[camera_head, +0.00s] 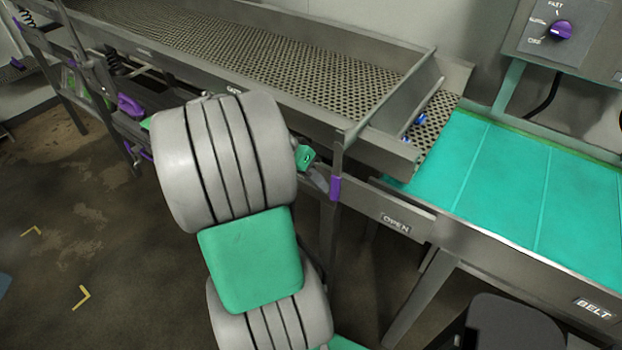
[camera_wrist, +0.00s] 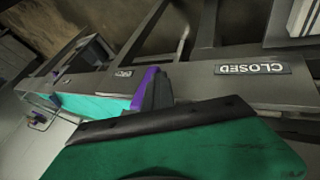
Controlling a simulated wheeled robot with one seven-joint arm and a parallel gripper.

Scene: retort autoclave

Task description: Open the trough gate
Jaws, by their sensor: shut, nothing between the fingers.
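The trough gate (camera_head: 402,97) is a grey plate standing across the perforated trough (camera_head: 262,52) near its right end. A lever bar runs down its near side to a purple grip (camera_head: 335,188). The OPEN label (camera_head: 396,223) is on the rail to the right of the grip. In the wrist view the purple grip (camera_wrist: 143,92) is partly hidden behind my gripper (camera_wrist: 158,90), and the CLOSED label (camera_wrist: 252,68) appears to the right. My gripper is shut and empty, right beside the grip; I cannot tell whether they touch. My arm hides much of the rail in the head view.
A green belt (camera_head: 520,185) runs right from the trough's end. Small blue items (camera_head: 418,119) lie past the gate. A control panel with a purple knob (camera_head: 560,31) is at upper right. A black object (camera_head: 510,322) stands at lower right. The left floor is mostly clear.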

